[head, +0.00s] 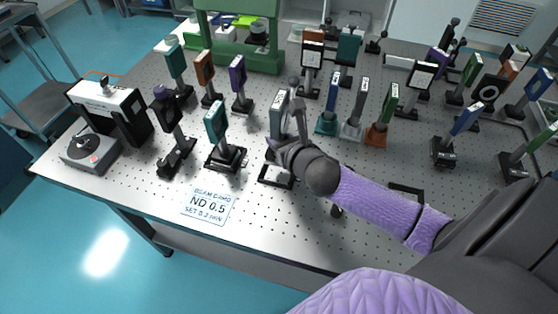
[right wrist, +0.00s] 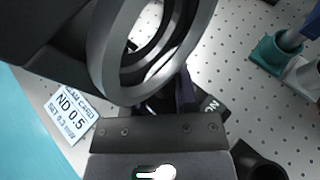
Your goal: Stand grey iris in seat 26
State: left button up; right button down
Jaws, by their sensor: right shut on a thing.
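The grey iris (head: 279,112), an upright mount with a pale label on its face, is in my right gripper (head: 284,146) over the front middle of the table. In the right wrist view a large grey ring with a dark inside (right wrist: 150,65) fills the upper middle, close to the camera. My right gripper is shut on the iris; its fingertips are largely hidden. A black-framed seat (head: 277,182) shows just below the gripper; its number is not readable, and I cannot tell whether the iris's foot touches it. My left gripper is not in view.
A teal mount (head: 215,122) on a black base stands left of the gripper. Blue, grey and orange mounts (head: 381,112) stand close behind on the right. A card reading ND 0.5 (head: 209,205) lies at the front edge. Another black frame (head: 406,190) is at the right.

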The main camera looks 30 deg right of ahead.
notch_tip(320, 180, down, 6)
jog(key=shift+f+b, duration=0.1)
jog(key=shift+b, duration=1.1)
jog(key=shift+r, duration=0.2)
jog(key=shift+f, duration=0.15)
jog(key=shift+c, duration=2)
grip_release()
jog(key=p+v, duration=0.3)
jog(key=v, duration=0.9)
jog(key=shift+p, duration=0.3)
